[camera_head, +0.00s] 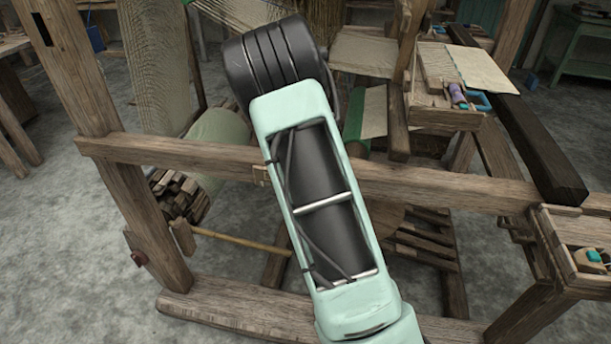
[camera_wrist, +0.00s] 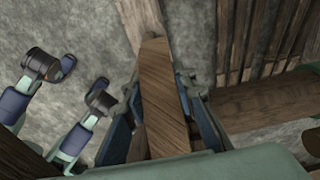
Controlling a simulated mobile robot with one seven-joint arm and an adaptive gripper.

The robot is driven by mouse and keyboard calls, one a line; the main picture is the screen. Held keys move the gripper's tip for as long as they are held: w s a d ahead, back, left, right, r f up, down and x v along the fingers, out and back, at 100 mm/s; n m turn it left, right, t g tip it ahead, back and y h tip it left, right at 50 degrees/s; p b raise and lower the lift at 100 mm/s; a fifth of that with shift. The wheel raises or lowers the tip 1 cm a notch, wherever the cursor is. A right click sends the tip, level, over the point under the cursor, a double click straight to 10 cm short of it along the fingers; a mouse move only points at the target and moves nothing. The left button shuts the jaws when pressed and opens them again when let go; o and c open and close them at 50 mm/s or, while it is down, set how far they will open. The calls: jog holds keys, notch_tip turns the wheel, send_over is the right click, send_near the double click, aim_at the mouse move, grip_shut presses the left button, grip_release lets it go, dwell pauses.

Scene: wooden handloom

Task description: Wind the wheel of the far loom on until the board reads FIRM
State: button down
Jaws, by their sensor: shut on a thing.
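My gripper (camera_wrist: 162,82) shows in the wrist view, shut on a wooden bar (camera_wrist: 168,105). One finger lies on each side of the bar. I cannot tell whether this bar belongs to the far loom's wheel. In the head view, my pale green arm covers the middle of the loom and hides my gripper. A rounded brown wooden part (camera_head: 385,219) shows partly behind my arm; I cannot tell whether it is the wheel. No board with readable lettering shows in either view.
A loom's wooden crossbeam (camera_head: 440,187) runs behind my arm, with a thick post (camera_head: 85,75) at left. A wooden tray (camera_head: 580,262) stands at right. Grey floor is open at lower left.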

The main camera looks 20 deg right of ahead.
jog(key=shift+w+a+f+g+h+p, duration=0.2)
jog(key=shift+f+g+h+p, duration=0.15)
jog(key=shift+f+h+p, duration=0.25)
jog(key=shift+w+a+f+g+h+p, duration=0.1)
jog(key=shift+a+f+g+h+p, duration=0.2)
jog(key=shift+f, duration=0.45)
jog(key=shift+d, duration=0.1)
jog(key=c, duration=1.6)
grip_release()
jog(key=shift+r, duration=0.1)
jog(key=v, duration=1.2)
jog(key=shift+s, duration=0.1)
